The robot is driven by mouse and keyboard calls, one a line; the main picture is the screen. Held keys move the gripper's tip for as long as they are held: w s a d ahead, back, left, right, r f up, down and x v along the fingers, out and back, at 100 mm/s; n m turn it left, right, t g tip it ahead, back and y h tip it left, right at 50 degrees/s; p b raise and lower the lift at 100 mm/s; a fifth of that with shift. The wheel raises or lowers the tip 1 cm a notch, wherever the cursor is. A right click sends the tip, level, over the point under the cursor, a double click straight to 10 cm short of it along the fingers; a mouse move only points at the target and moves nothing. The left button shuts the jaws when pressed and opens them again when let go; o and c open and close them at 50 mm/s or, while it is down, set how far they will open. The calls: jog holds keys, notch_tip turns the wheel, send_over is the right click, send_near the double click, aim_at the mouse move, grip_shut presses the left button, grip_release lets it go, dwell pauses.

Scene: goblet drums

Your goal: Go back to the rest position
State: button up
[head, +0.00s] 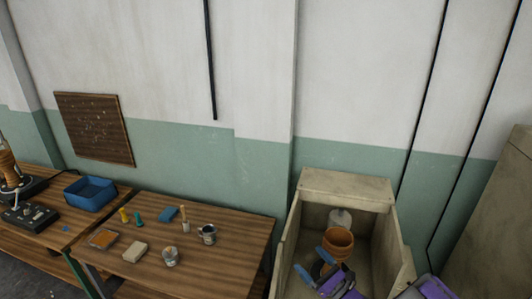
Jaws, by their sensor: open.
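An orange-brown goblet drum (338,239) stands inside an open-topped wooden bin at the right. My gripper (313,266) has blue fingers on a purple arm and reaches over the bin, just in front of and left of the drum. The fingers are spread apart, with nothing seen held between them. Whether they touch the drum cannot be told. The arm covers the lower front of the bin. Another brown goblet-shaped piece (8,168) stands on a dark device at the far left edge, partly cut off.
The wooden bin (347,188) has raised walls around my gripper. Left, a wooden table (215,265) carries cans, a brush, blocks and small bottles. A blue tray (90,192) stands beyond. A tall cabinet (495,220) stands at right.

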jog(key=s+a+r+n+g+y, duration=0.4)
jog(key=a+r+n+g, duration=0.2)
jog(key=a+r, duration=0.2)
jog(key=s+a+r+n+g+y, duration=0.3)
jog(key=s+a+r+n+g, duration=0.15)
jog(key=a+r, duration=0.3)
jog(key=s+a+r+n+g+h, duration=0.2)
jog(key=s+a+r+n+g, duration=0.1)
jog(key=s+n+g, duration=0.3)
jog(key=s+a+r+n+g+h, duration=0.1)
jog(key=s+a+r+n+g, duration=0.25)
jog(key=s, duration=0.55)
jog(key=s+d+f+n+h, duration=0.1)
jog(key=s+d+n+h, duration=0.2)
jog(key=s+d+h, duration=0.45)
jog(key=s+d+f+n+h, duration=0.25)
jog(key=s+n+h, duration=0.2)
jog(key=s, duration=0.55)
jog(key=s+d+r+t+h, duration=0.1)
jog(key=s+d+t+h, duration=0.3)
jog(key=d, duration=0.6)
notch_tip(320, 180, down, 10)
jog(key=g+h+b, duration=0.1)
jog(key=b, duration=0.9)
jog(key=shift+w+d+r+g, duration=0.15)
jog(key=shift+w+d+g, duration=0.15)
jog(key=shift+g, duration=0.1)
